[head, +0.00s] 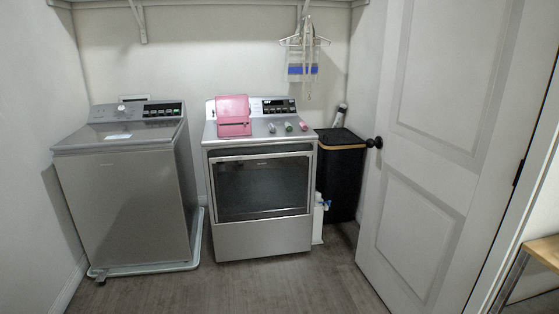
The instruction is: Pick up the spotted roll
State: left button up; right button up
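Three small rolls lie side by side on top of the dryer, right of its middle. The left one is greyish (271,127), the middle one is green (288,126) and the right one is pink (304,126). They are too small in the head view to tell which is spotted. Neither of my grippers is in view, and nothing touches the rolls.
The front-load dryer (263,240) has a pink box-like object (233,116) on its top left. A top-load washer (125,200) with its lid shut stands left. A black hamper (341,185) stands right, beside an open white door (430,140). The floor (240,290) in front is clear.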

aim_at(302, 125)
jog(key=i+l+z, duration=0.25)
jog(key=i, duration=0.5)
jog(key=i+z, duration=0.25)
jog(key=i, duration=0.5)
